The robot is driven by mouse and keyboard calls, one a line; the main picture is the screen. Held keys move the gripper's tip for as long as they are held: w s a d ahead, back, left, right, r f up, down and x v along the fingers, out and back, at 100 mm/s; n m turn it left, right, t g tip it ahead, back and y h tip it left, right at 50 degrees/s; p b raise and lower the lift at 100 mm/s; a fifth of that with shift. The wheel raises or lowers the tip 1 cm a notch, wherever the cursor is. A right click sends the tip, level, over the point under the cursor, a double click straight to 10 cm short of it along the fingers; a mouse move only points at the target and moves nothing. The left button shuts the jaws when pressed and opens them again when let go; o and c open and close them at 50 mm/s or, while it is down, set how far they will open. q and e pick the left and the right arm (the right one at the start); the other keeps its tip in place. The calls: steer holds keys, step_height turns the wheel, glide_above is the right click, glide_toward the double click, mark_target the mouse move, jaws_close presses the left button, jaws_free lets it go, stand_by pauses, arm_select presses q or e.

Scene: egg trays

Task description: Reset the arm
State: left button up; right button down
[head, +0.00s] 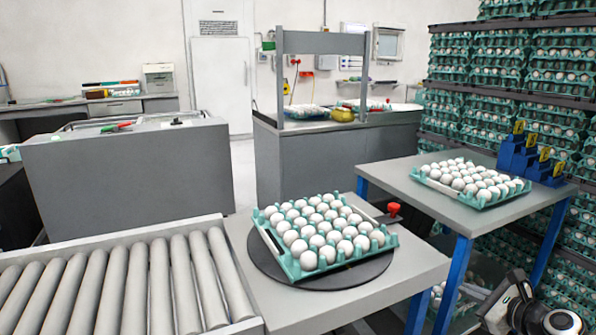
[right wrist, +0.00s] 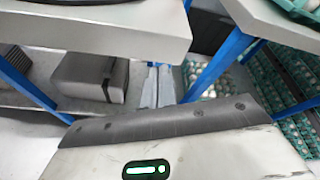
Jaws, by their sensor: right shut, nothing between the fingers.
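My right gripper (right wrist: 157,87) is shut and empty in the right wrist view, its two pale fingers close together below the table edges. In the head view part of my right arm and gripper (head: 505,300) shows at the lower right corner, low beside the right table. My left gripper is in neither view. A teal tray of white eggs (head: 283,258) sits on the black round turntable (head: 270,262) on the near table. A second teal egg tray (head: 425,181) rests on the right table (head: 400,183).
A roller conveyor (head: 135,285) lies at the lower left. Stacked egg trays (head: 478,90) fill the right side. A red knob (head: 393,208) stands by the turntable. Blue table legs (head: 452,285) are close to my right gripper. Grey cabinets stand behind.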

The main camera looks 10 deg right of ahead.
steer(key=s+a+f+n+g+p, duration=0.2)
steer(key=s+a+f+n, duration=0.25)
steer(key=a+n, duration=0.25)
steer(key=s+a+f+n+g+p, duration=0.2)
steer(key=s+a+f+n, duration=0.25)
steer(key=a+n, duration=0.25)
arm_select(q)
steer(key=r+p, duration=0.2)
steer(key=p, duration=0.1)
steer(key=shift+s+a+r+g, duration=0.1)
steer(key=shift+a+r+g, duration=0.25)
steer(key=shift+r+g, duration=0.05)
arm_select(e)
steer(key=s+a+r+n, duration=0.3)
steer(key=s+a+n, duration=0.4)
steer(key=a+n, duration=0.1)
steer(key=s+a+r+n, duration=0.3)
steer(key=s+a+n, duration=0.4)
steer(key=a, duration=0.3)
steer(key=shift+s+a+r+n+t+y, duration=0.3)
steer(key=shift+s+r+n+t, duration=0.1)
steer(key=shift+n, duration=0.5)
